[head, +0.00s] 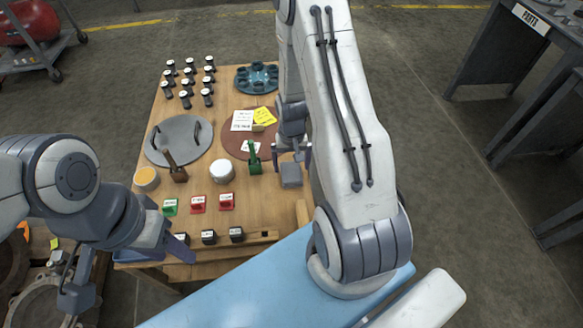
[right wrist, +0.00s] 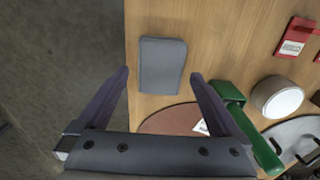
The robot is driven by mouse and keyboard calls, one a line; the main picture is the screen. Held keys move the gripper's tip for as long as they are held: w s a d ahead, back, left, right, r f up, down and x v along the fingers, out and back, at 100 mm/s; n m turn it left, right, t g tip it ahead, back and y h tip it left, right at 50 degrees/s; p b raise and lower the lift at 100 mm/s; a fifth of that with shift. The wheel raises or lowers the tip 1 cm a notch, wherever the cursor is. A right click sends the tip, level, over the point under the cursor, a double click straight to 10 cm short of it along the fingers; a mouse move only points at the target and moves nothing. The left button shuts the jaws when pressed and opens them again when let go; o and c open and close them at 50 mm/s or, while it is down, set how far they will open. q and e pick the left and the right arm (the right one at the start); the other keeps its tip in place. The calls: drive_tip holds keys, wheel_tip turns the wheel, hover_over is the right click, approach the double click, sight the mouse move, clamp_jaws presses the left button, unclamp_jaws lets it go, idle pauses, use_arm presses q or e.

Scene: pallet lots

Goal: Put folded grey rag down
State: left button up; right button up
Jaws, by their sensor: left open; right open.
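The folded grey rag (head: 291,175) lies flat on the wooden table near its right edge. It also shows in the right wrist view (right wrist: 162,65), as a grey rectangle on bare wood. My right gripper (head: 292,155) is open and empty over that edge. In the right wrist view its fingers (right wrist: 159,76) stand wide apart, with the rag in the gap and beyond the tips. I cannot tell the exact height above it. My left gripper (head: 128,277) is open and empty, low at the left, off the table's front left corner.
A green tool (head: 254,160) and a brown round mat (head: 233,141) lie close to the rag. A white round tub (head: 221,171), red blocks (head: 198,204) and a grey disc with handles (head: 168,150) are further left. Several black-and-white pieces (head: 187,83) stand at the back.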

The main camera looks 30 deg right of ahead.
sight(292, 172)
wheel_tip(292, 172, up, 8)
drive_tip(key=p, duration=0.2)
drive_tip(key=a+r+n, duration=0.4)
drive_tip(key=a+r, duration=0.5)
drive_tip(key=a, duration=0.2)
drive_tip(key=s+a+r+n, duration=0.4)
drive_tip(key=s+a+r, duration=0.1)
drive_tip(key=s, duration=0.4)
drive_tip(key=s+a+r+n+y, duration=0.1)
drive_tip(key=s+a+r+n, duration=0.3)
drive_tip(key=s+a, duration=0.4)
drive_tip(key=shift+s+a+r+n, duration=0.3)
drive_tip(key=shift+s+r, duration=0.6)
drive_tip(key=shift+s, duration=0.1)
wheel_tip(292, 172, up, 25)
drive_tip(key=p, duration=2.5)
drive_tip(key=shift+r, duration=0.15)
